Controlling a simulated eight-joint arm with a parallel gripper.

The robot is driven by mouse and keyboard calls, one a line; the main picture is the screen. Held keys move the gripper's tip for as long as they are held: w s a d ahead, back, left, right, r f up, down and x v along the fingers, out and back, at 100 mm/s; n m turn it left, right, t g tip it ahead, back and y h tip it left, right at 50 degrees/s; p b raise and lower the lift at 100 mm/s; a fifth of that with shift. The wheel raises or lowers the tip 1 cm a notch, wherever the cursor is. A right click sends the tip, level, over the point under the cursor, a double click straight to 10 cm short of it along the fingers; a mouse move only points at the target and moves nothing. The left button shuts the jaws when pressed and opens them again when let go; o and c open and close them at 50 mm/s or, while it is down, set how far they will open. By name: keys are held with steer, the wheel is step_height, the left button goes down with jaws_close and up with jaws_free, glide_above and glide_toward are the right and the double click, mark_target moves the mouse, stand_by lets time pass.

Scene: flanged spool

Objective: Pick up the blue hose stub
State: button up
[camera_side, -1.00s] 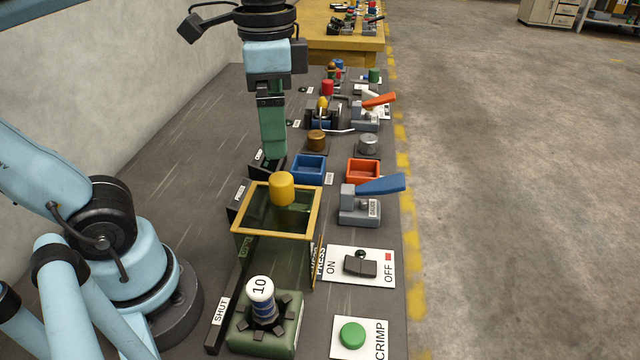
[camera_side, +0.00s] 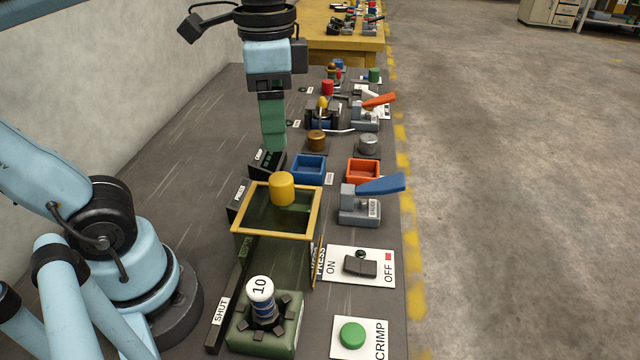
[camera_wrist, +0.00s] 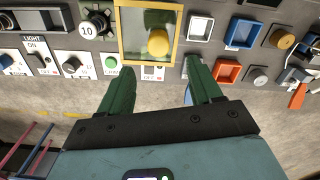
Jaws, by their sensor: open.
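A short upright piece (camera_side: 262,308) with a white top marked 10 and blue bands stands among the dark jaws of the green crimper (camera_side: 262,338), front left in the side view. Its marked end also shows at upper left in the wrist view (camera_wrist: 87,31). A small blue cylinder (camera_side: 339,64) stands far back on the bench. I cannot tell for sure which of the two is the hose stub. My gripper (camera_side: 273,146) hangs above the bench behind the yellow-rimmed box, apart from both. In the wrist view its green fingers (camera_wrist: 160,68) are spread and empty.
The yellow-rimmed box (camera_side: 236,228) with a yellow cylinder (camera_side: 283,188) stands beyond the crimper. A blue tray (camera_side: 308,180), an orange tray (camera_side: 362,180) and a blue-handled lever (camera_side: 380,185) lie near my gripper. A green CRIMP button (camera_side: 352,335) is at front right.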

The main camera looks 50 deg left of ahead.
steer(key=shift+d, duration=0.1)
steer(key=s+d+f+n, duration=0.3)
steer(key=s+d+n, duration=0.1)
steer(key=d, duration=0.1)
steer(key=n, duration=0.5)
glide_toward(259, 287)
steer(key=shift+w+a+f, duration=0.15)
steer(key=shift+w+a, duration=0.15)
steer(key=shift+a, duration=0.2)
steer(key=shift+s+d+f+n, duration=0.2)
steer(key=shift+s+f+n, duration=0.1)
steer(key=shift+s+f, duration=0.1)
steer(key=shift+f, duration=3.35)
steer(key=shift+w+d+f, duration=0.1)
steer(key=shift+d+f, duration=0.05)
steer(key=shift+f, duration=0.6)
steer(key=shift+d+f, duration=0.15)
steer(key=shift+f, duration=1.7)
steer(key=shift+c, duration=0.3)
jaws_close()
